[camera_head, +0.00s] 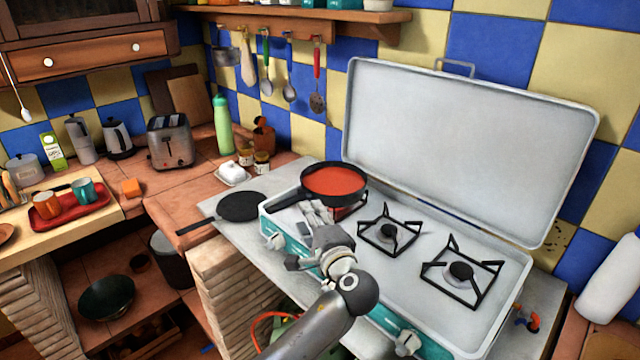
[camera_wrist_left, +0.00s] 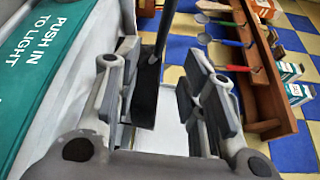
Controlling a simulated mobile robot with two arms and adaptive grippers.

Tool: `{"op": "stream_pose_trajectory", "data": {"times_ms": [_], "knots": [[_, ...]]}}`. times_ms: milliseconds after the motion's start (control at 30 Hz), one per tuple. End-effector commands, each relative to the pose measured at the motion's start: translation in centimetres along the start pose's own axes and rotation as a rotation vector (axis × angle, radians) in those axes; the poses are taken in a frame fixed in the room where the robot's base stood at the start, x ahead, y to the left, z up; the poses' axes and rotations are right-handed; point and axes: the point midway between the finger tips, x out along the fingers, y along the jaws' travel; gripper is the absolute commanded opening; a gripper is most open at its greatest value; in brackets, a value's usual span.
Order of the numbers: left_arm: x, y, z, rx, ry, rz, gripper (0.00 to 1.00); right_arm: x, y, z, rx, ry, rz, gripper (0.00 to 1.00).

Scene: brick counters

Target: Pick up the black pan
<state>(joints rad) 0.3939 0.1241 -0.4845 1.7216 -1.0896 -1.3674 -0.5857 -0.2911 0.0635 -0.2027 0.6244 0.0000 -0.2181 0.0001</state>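A black pan filled with red sauce (camera_head: 335,182) sits on the back left of the camping stove (camera_head: 460,70). A flat black pan (camera_head: 241,207) lies on the grey counter to the left of the stove, its handle pointing left. My left gripper (camera_head: 318,211) is just in front of the sauce pan, over the stove's left end. In the left wrist view its fingers (camera_wrist_left: 160,105) stand apart, with a black handle-like bar (camera_wrist_left: 146,92) between them, nearer the left finger. I cannot tell whether they touch it. My right gripper is not in view.
The stove's raised lid stands behind two free burners (camera_head: 389,231). Utensils (camera_head: 288,80) hang on the wall behind. Another dark pan (camera_head: 107,297) is on a low shelf.

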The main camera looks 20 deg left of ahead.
Motion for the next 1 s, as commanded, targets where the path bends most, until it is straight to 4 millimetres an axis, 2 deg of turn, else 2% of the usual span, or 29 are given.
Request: {"op": "stream_pose_trajectory", "data": {"times_ms": [200, 400, 733, 1000], "knots": [[3.6, -0.2, 0.1, 0.003, -0.003, 0.0, 0.37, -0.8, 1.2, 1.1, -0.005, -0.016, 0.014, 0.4], [5.1, -0.1, 0.1, 0.0, -0.002, 0.001, 0.37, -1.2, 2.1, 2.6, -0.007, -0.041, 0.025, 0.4], [9.3, 0.2, 0.2, 0.002, -0.002, 0.0, 0.37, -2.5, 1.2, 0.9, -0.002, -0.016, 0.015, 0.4], [10.2, 0.5, 0.1, -0.001, 0.0, 0.002, 0.37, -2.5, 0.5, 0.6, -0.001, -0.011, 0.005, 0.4]]}}
